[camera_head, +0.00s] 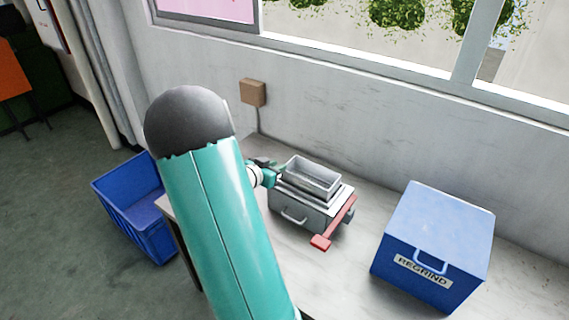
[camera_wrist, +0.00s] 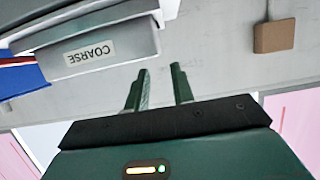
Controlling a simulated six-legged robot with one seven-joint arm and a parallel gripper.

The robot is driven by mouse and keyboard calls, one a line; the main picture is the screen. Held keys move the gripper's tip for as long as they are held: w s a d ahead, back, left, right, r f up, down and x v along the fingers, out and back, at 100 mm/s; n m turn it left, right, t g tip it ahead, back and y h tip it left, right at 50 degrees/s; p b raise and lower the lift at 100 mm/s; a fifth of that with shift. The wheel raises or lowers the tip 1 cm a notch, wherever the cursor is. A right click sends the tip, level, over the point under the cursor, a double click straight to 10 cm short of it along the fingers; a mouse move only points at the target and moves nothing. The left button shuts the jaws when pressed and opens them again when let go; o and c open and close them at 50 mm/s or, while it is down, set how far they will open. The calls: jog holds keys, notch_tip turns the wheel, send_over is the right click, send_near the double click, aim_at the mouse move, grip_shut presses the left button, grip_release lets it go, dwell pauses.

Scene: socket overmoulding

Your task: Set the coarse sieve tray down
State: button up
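The coarse sieve tray (camera_head: 312,178) is a grey, open-topped rectangular tray. In the head view it rests on top of a grey box-like unit (camera_head: 288,204) with a front handle and a red lever (camera_head: 321,242). The wrist view shows the tray's side with an upside-down COARSE label (camera_wrist: 90,52). My gripper (camera_head: 275,173) is beside the tray's left end. In the wrist view my gripper (camera_wrist: 162,70) has its two green fingers apart, with only wall visible between them. Whether a fingertip touches the tray is unclear.
A blue REGRIND box (camera_head: 440,240) stands on the bench to the right. A blue crate (camera_head: 135,212) stands left of the bench. A brown wall box (camera_head: 253,92) with a cable is behind. Bare bench (camera_head: 345,280) shows between the unit and the REGRIND box.

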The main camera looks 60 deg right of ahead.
jog(key=w+a+r+n+t+y, duration=0.35)
jog(key=w+a, duration=0.25)
jog(key=a, duration=0.3)
jog(key=w+a+r+n+t+y, duration=0.25)
jog(key=w+a+r+t, duration=0.3)
jog(key=a, duration=0.35)
jog(key=w+a+r+n+t+y, duration=0.2)
jog(key=w+a+r+n+t, duration=0.15)
jog(key=w+a, duration=0.4)
jog(key=s+a+r+n+y, duration=0.2)
jog(key=s+a+n+y, duration=0.1)
jog(key=a, duration=0.6)
jog(key=s+a+r+n+y, duration=0.2)
jog(key=s+a+r, duration=0.1)
jog(key=a, duration=0.6)
jog(key=s+a+n+g, duration=0.2)
jog(key=s+a, duration=0.1)
jog(key=s, duration=0.4)
jog(key=s+a+n+g, duration=0.2)
jog(key=s+a+n, duration=0.1)
jog(key=s, duration=0.5)
jog(key=shift+a+g+y, duration=0.35)
jog(key=shift+a+y, duration=0.05)
jog(key=shift+a, duration=0.1)
jog(key=shift+d, duration=0.2)
